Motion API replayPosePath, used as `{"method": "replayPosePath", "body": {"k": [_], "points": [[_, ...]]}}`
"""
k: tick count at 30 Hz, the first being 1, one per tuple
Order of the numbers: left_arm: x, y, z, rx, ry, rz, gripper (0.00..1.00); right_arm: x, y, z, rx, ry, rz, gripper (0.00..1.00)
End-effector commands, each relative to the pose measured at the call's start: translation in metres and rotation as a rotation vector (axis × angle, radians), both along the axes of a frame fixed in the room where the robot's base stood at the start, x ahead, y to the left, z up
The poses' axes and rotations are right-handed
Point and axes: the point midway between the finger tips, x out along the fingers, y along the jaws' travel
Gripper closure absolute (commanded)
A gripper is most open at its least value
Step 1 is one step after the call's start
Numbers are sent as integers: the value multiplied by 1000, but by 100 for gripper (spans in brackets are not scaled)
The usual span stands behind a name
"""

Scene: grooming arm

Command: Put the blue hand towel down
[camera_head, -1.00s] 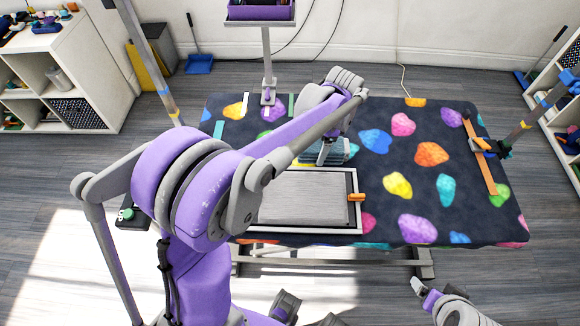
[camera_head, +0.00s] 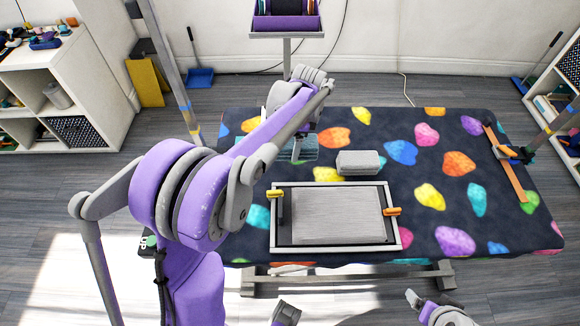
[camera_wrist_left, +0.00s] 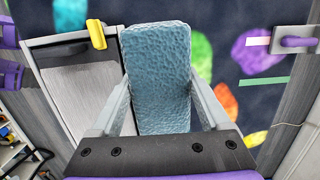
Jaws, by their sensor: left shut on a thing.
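The blue hand towel (camera_head: 309,154) is a folded, textured teal-blue block. In the left wrist view the towel (camera_wrist_left: 157,75) lies lengthwise between the fingers of my left gripper (camera_wrist_left: 157,112). My left gripper (camera_head: 296,150) is shut on it, over the back left part of the patterned table (camera_head: 462,205). The arm hides part of the towel in the head view. I cannot tell whether the towel touches the table.
A grey folded block (camera_head: 360,162) lies on the table, right of the towel. A framed tray (camera_head: 391,247) with yellow and orange clips is in front. An upright post with a purple bin (camera_head: 287,24) stands behind. An orange strip (camera_head: 506,165) lies at right. Bare tabletop shows between.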

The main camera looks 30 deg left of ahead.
Motion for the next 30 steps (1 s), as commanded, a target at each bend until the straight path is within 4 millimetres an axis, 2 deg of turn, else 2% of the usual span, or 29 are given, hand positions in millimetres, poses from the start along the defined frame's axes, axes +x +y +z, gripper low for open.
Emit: {"method": "replayPosePath", "body": {"k": [3, 6, 13, 18, 30], "points": [[0, 0, -25, 0, 0, 0, 65, 0, 0, -2, 0, 1, 0, 13], [0, 0, -41, 0, 0, 0, 65, -1, 0, -3, 0, 1, 0, 13], [0, 0, -60, 0, 0, 0, 65, -1, 0, -4, 0, 2, 0, 13], [0, 0, -84, 0, 0, 0, 65, -1, 0, -6, 0, 2, 0, 13], [0, 0, -93, 0, 0, 0, 65, -2, 0, -10, 0, 4, 0, 13]]}}
